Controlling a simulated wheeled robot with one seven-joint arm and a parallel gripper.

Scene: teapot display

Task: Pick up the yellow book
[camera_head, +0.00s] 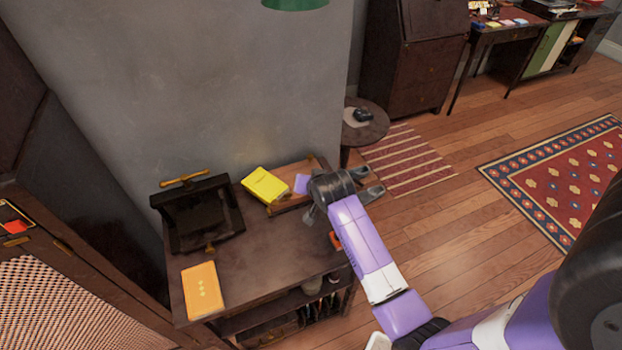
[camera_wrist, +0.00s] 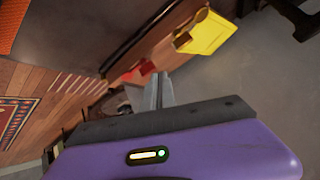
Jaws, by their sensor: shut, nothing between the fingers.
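The yellow book (camera_head: 265,186) lies at the back of the dark desk (camera_head: 262,250), on or against a low wooden rack or tray (camera_head: 290,200). In the wrist view the yellow book (camera_wrist: 208,34) is at the upper right, beyond the fingertips and apart from them. My gripper (camera_head: 309,216) is over the right part of the desk, to the right of the book. In the wrist view the fingers of my gripper (camera_wrist: 159,80) are together, with nothing held. Part of the gripper is hidden by my wrist in the head view.
An orange book (camera_head: 203,290) lies at the desk's front left. A dark open case-like object (camera_head: 198,215) stands at the back left. The wall is close behind; the desk's middle is clear.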

